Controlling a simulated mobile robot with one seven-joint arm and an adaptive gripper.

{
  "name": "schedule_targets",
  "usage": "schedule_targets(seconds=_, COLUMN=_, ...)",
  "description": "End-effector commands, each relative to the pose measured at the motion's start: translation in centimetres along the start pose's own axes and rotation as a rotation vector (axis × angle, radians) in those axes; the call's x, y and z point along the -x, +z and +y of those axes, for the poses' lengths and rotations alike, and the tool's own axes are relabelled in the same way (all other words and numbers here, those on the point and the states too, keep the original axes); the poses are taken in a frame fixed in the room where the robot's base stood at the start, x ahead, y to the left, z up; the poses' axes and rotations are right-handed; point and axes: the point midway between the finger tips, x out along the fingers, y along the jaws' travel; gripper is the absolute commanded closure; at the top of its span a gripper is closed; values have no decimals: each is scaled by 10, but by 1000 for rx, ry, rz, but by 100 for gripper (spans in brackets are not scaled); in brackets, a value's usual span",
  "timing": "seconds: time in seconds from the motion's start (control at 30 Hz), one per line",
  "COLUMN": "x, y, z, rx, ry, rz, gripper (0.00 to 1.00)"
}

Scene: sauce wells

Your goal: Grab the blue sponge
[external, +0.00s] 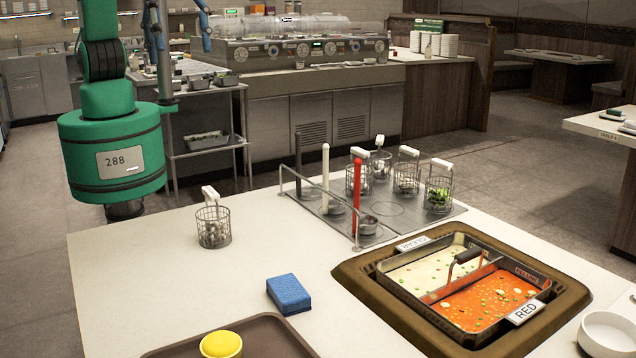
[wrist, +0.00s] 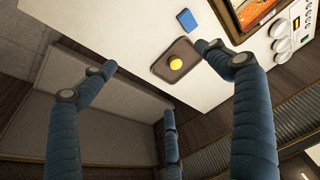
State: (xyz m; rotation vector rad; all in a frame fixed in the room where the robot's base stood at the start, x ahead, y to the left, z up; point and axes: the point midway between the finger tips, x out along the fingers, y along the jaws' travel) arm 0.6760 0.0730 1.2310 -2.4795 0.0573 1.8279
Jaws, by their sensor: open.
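The blue sponge (external: 289,293) lies flat on the white counter, left of the divided soup pot and just behind a brown tray. In the wrist view the sponge (wrist: 187,20) is small and near the top, just above the right fingertip in the picture. My gripper (wrist: 157,57) is open, its blue segmented fingers spread wide with nothing between them. It is well away from the sponge.
The brown tray (external: 281,339) with a yellow-topped round thing (external: 221,344) is close to the sponge. The soup pot (external: 405,291) is sunk in the counter to the right. A wire basket (external: 213,227) stands behind left. Counter around the sponge is otherwise clear.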

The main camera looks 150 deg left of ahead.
Motion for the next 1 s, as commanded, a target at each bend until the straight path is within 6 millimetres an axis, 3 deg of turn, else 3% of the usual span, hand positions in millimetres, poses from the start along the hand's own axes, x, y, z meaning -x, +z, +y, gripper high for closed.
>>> schedule_targets(seconds=0.2, x=-54, y=-34, z=-22, rx=-7, ry=5, rz=-32, gripper=11)
schedule_targets(seconds=0.5, x=-136, y=-68, z=-52, rx=-17, ry=13, rz=-70, gripper=11)
schedule_targets(seconds=1.0, x=-288, y=-89, z=-99, rx=-37, ry=31, rz=-132, gripper=11)
